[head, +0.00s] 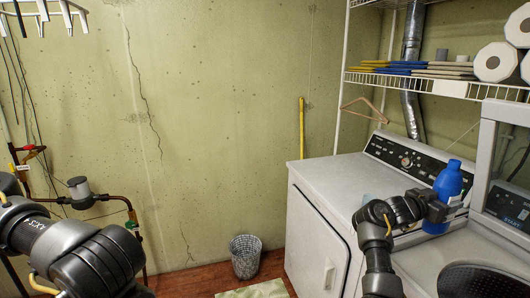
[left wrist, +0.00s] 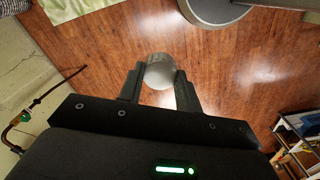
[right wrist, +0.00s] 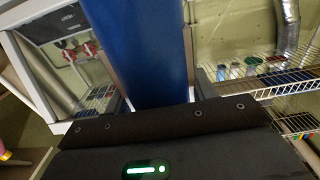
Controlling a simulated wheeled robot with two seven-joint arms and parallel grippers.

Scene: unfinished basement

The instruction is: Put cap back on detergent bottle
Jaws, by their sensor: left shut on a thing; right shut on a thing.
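A blue detergent bottle (head: 449,181) is held upright, or nearly so, above the washer top at the right of the head view. My right gripper (head: 440,207) is shut on its side. The bottle fills the middle of the right wrist view (right wrist: 140,50), where its ends are cut off. My left gripper (left wrist: 159,80) is shut on a pale grey, round piece, which looks like the cap (left wrist: 159,72), with the floor behind it.
A white washer (head: 330,190) stands at the right, with a second machine (head: 499,150) beside it. A wire basket (head: 245,256) and a pale rug (head: 255,290) are on the wooden floor. Pipes run along the left wall.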

